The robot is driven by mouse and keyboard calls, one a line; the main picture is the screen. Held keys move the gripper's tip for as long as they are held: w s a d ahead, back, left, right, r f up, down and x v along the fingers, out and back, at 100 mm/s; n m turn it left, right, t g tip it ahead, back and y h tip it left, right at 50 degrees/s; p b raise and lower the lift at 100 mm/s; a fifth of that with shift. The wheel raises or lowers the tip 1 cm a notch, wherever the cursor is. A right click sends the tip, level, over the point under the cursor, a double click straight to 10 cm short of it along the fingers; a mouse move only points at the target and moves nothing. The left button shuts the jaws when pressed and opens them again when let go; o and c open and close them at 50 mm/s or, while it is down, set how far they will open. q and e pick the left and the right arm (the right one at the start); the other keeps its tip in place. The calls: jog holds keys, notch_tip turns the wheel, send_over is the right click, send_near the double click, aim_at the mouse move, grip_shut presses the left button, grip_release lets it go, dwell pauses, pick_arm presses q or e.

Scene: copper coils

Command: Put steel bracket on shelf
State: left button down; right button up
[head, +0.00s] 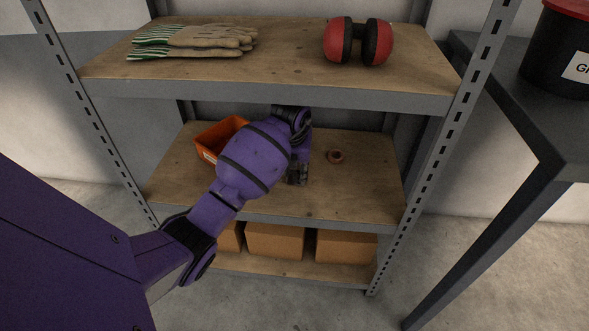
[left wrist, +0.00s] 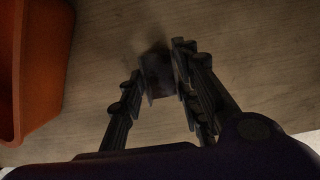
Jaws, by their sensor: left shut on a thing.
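The steel bracket (left wrist: 157,78) is a small dark grey piece between the two fingers of my left gripper (left wrist: 152,88) in the left wrist view. The gripper is shut on it, just over the wooden board of the middle shelf (head: 365,190). Whether the bracket touches the board is too dark to tell. In the head view my left gripper (head: 297,174) points down inside the middle shelf, and I cannot make out the bracket there. My right gripper is not in view.
An orange bin (head: 210,135) stands left of my left gripper; it also shows in the left wrist view (left wrist: 38,60). The upper shelf (head: 270,92) with gloves (head: 195,40) and red earmuffs (head: 358,42) is overhead. Boxes (head: 275,241) fill the bottom shelf.

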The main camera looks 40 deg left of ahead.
pick_arm(q)
jog(key=shift+f, duration=0.2)
jog(key=c, duration=1.3)
grip_release()
jog(key=shift+r, duration=0.15)
jog(key=shift+s+d+r+p, duration=0.2)
jog(key=shift+s+r+p, duration=0.25)
jog(key=shift+r+p, duration=0.3)
jog(key=s+d+p, duration=0.1)
jog(key=s, duration=0.2)
jog(key=s+d+p, duration=0.1)
jog(key=s+d, duration=0.1)
jog(key=s+d+p, duration=0.1)
jog(key=s+d, duration=0.1)
jog(key=s, duration=0.1)
jog(key=shift+s+d, duration=0.2)
jog(key=shift+s, duration=0.15)
jog(key=shift+s+d+f, duration=0.1)
jog(key=shift+s+d, duration=0.25)
jog(key=shift+s, duration=0.15)
jog(key=shift+f, duration=0.1)
